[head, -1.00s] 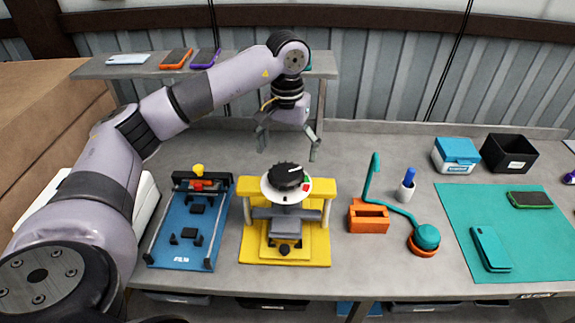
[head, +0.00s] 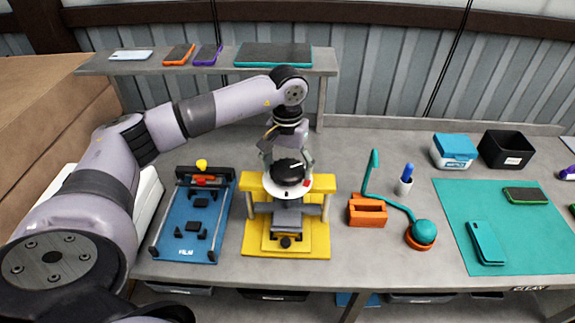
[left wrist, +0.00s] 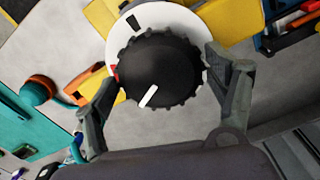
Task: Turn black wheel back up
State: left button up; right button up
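The black wheel (head: 289,172) is a ribbed knob with a white pointer line, on a white dial plate on top of the yellow press-like fixture (head: 319,242). In the left wrist view the wheel (left wrist: 160,72) fills the middle, its white line pointing to the lower left; a black mark shows on the white plate (left wrist: 118,42). My left gripper (head: 287,162) is above the wheel from behind. Its fingers (left wrist: 160,98) stand on either side of the wheel, open, with a gap visible at least on the left. My right gripper is not in view.
A blue tray-like fixture (head: 187,243) with a yellow knob stands left of the yellow one. An orange holder (head: 367,212) with a teal lamp-like arm stands to the right. A teal mat (head: 453,217) with phones lies farther right. A shelf (head: 215,69) runs behind.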

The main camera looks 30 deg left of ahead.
pick_arm(q)
jog(key=c, duration=0.7)
jog(key=shift+c, duration=0.2)
